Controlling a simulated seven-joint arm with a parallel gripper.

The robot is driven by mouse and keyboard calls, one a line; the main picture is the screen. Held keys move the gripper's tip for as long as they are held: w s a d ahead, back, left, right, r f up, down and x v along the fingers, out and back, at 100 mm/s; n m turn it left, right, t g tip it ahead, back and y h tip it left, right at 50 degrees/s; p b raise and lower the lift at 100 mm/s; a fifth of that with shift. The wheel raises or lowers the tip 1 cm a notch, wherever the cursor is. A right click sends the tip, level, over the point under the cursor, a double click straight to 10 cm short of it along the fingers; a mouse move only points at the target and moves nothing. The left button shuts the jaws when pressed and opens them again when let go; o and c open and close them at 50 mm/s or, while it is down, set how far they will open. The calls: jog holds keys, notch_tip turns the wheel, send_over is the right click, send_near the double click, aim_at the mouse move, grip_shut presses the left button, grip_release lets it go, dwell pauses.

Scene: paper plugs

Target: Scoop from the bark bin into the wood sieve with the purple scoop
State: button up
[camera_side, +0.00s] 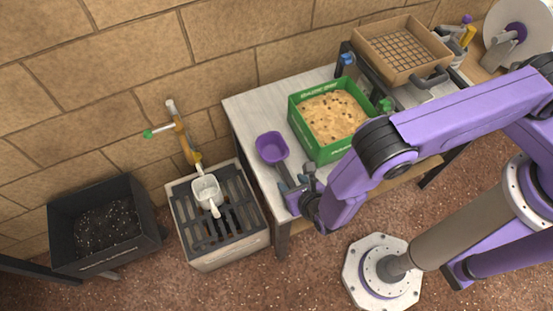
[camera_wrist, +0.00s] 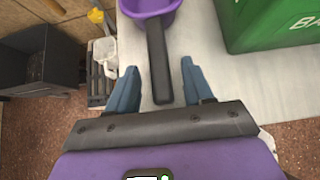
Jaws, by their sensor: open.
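The purple scoop (camera_side: 271,147) lies on the light table, its bowl away from my gripper and its dark handle pointing toward it. In the wrist view the scoop's bowl (camera_wrist: 150,7) is cut by the top edge. The green bark bin (camera_side: 313,147), full of tan chips with dark bits, stands right of the scoop. The wood sieve (camera_side: 385,64), a wooden box with a mesh floor, is at the back right.
A grey slatted stand (camera_side: 236,246) with a white scoop (camera_side: 206,190) on it is left of the table. A black bin (camera_side: 72,225) with dark contents sits farther left. A brick wall (camera_side: 120,75) runs behind. Bare tabletop (camera_side: 248,105) shows behind the scoop.

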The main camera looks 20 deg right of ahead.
jog(key=shift+w+f, duration=0.1)
jog(key=shift+x, duration=1.35)
grip_shut()
jog(key=shift+r, duration=2.55)
